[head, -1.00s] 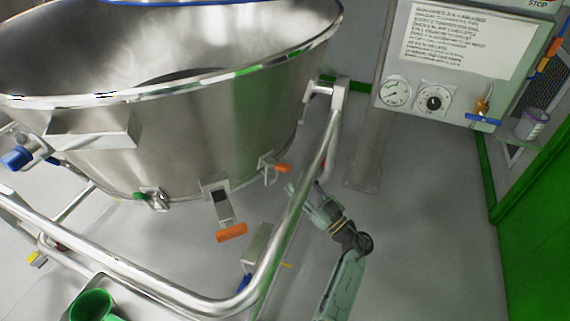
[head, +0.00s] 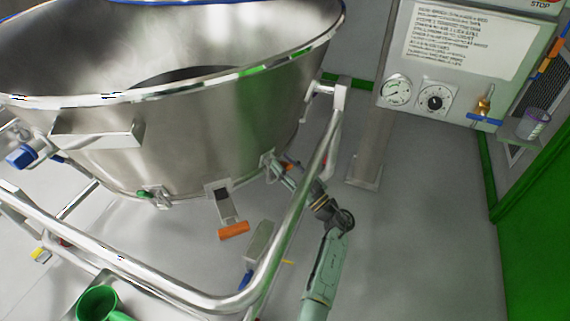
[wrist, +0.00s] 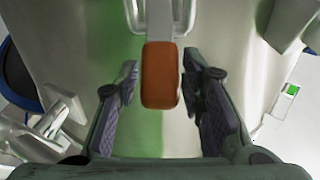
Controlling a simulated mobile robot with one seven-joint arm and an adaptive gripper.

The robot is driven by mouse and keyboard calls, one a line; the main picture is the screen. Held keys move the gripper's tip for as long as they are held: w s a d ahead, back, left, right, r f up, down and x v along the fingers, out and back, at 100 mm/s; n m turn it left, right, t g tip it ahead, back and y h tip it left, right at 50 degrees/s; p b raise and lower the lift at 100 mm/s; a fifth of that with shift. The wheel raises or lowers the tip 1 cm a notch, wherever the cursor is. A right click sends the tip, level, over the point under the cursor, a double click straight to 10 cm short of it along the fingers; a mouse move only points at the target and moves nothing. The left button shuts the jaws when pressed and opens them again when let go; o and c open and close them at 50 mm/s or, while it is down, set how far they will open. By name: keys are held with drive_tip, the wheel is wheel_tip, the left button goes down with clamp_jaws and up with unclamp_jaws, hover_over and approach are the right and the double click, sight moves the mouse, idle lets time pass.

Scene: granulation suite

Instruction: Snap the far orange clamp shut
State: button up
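The far orange clamp (head: 288,167) is low on the right side of the steel bowl (head: 200,130), partly hidden by my gripper (head: 276,170). In the wrist view its orange handle (wrist: 160,78) hangs from a metal bracket between my two fingers (wrist: 160,64). The fingers are open, with a gap on each side of the handle. The handle stands out from the bowl wall. A nearer orange clamp (head: 233,231) also sticks out from the bowl's lower edge.
A bent steel frame rail (head: 290,225) runs close beside my arm. A green-handled clamp (head: 145,193) is on the bowl's left. A gauge panel on a post (head: 369,150) stands to the right, with clear floor (head: 420,240) below it. A green cup (head: 97,303) is front left.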

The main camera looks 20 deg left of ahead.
clamp_jaws()
idle(0.4)
